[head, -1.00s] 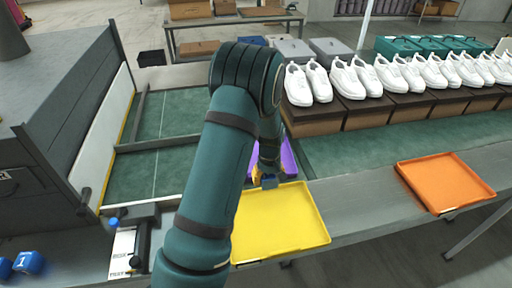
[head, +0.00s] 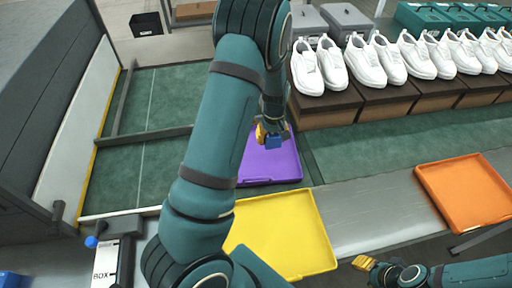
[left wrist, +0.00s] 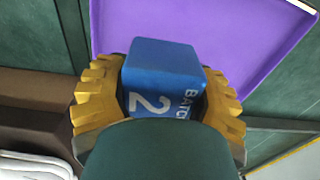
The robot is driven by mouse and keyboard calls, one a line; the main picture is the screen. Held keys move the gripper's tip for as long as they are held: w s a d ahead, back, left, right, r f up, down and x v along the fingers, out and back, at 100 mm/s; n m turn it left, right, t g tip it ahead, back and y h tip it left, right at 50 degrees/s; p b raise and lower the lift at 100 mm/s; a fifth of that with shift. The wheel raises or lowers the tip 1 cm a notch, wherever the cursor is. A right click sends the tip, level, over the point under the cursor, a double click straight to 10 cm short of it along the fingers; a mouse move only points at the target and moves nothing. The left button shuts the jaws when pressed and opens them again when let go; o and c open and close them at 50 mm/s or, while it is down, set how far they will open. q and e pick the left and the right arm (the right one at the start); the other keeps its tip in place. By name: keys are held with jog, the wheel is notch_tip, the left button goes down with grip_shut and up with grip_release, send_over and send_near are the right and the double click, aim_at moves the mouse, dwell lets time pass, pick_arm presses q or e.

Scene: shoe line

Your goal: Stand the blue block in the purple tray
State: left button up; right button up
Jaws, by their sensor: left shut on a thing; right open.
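The blue block (left wrist: 160,88), marked "BATCH" and "2", is held between the yellow fingers of my left gripper (head: 267,135). The block also shows in the head view (head: 274,142), over the purple tray (head: 256,178). In the left wrist view the tray (left wrist: 200,35) lies beyond the block; I cannot tell whether the block touches its floor. My left arm hides part of the tray's left side in the head view. My right gripper (head: 364,263) is at the bottom right, open and empty, beside the yellow tray.
The yellow tray (head: 284,234) lies in front of the purple one, and an orange tray (head: 466,190) at the right. White shoes (head: 365,62) stand on brown boxes (head: 390,100) behind. Another blue object (head: 10,279) is at the lower left. The grey counter between yellow and orange trays is clear.

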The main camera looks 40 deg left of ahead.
aim_at(270, 160)
pick_arm(q)
notch_tip(270, 160, down, 9)
jog(key=shift+s+f+b, duration=0.1)
jog(key=shift+f+b, duration=0.1)
jog(key=shift+b, duration=0.65)
jog(key=shift+f, duration=0.25)
jog(key=shift+f, duration=0.1)
jog(key=o, duration=1.3)
jog(key=shift+o, duration=0.2)
